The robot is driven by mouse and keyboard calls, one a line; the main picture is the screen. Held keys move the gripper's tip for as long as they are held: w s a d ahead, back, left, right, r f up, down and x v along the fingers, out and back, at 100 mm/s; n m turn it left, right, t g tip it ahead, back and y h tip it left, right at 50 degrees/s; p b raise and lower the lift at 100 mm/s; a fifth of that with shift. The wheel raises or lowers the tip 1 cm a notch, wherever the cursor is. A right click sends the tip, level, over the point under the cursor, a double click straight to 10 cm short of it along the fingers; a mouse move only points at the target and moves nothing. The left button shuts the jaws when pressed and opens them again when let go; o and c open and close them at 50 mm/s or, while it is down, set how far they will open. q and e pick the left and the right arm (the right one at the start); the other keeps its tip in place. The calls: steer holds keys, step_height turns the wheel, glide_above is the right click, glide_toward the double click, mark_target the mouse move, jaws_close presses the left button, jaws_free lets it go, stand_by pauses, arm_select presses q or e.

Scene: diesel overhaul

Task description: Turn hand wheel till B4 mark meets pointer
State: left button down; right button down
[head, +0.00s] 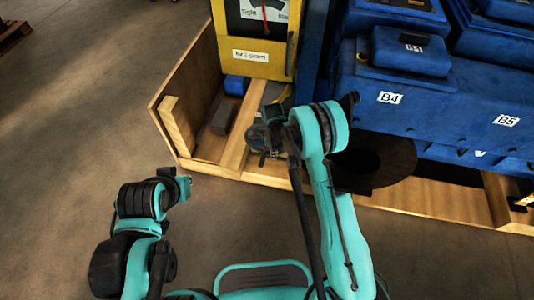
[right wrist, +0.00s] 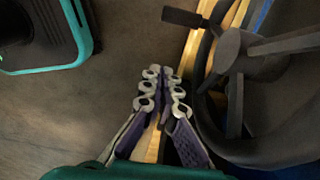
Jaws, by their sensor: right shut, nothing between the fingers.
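A dark hand wheel (right wrist: 262,70) with spokes, a hub and a projecting handle (right wrist: 185,18) fills the right side of the right wrist view. In the head view, a dark round disc (head: 380,160) beside my right arm may be this wheel; I cannot tell. My right gripper (right wrist: 161,80) is shut and empty, with its fingertips left of the wheel rim and apart from the handle. In the head view, the right gripper (head: 266,135) is partly hidden. My left gripper (head: 180,185) is small and turned away. I can make out no marks or pointer on the wheel.
A blue engine block (head: 450,105) carries a B4 label (head: 390,97) and a B5 label (head: 506,120). A yellow panel (head: 255,58) with a red-needled dial stands at the top. A wooden frame (head: 430,200) runs below both.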

steer(key=w+a+f+b, duration=0.1)
steer(key=a+f+b, duration=0.2)
steer(key=f+b, duration=0.2)
steer(key=shift+f, duration=1.85)
steer(key=shift+a, duration=0.1)
